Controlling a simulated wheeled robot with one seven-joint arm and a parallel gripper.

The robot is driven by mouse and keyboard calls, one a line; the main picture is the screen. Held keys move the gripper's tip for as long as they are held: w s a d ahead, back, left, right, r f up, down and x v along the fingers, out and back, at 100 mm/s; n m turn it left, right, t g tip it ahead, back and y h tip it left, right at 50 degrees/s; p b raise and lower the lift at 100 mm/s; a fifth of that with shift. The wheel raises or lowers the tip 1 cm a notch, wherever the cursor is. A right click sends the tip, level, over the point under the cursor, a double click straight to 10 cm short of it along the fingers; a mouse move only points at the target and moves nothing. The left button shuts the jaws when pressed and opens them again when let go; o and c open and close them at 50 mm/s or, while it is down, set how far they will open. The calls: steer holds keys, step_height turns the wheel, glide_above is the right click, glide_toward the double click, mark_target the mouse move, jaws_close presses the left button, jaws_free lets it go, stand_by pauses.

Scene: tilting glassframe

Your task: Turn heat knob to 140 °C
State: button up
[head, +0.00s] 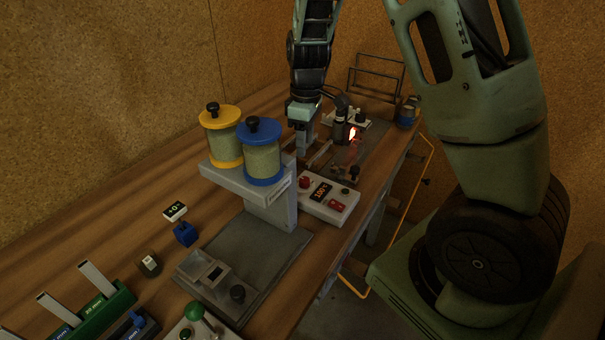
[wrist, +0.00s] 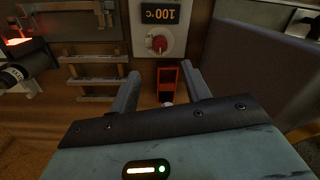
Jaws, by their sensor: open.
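The heat control box (head: 318,208) is a pale panel on the bench in the head view. Its dark display (head: 321,190) reads 100 °C, and the display also shows at the top of the wrist view (wrist: 161,14). The red round heat knob (head: 305,182) is beside the display; it also shows in the wrist view (wrist: 158,44). My gripper (head: 302,150) is open and empty, above and behind the box in the head view. In the wrist view its two fingers (wrist: 162,75) stand apart, with the knob ahead of them, untouched.
A stand with yellow (head: 221,140) and blue (head: 262,152) spools is left of the box. A flame burner (head: 354,134) glows behind it.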

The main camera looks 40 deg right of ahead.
mark_target(304, 179)
steer(key=f, duration=1.1)
steer(key=shift+s+a+p, duration=0.2)
steer(key=shift+a+p, duration=0.05)
steer(key=shift+p, duration=0.1)
steer(key=c, duration=1)
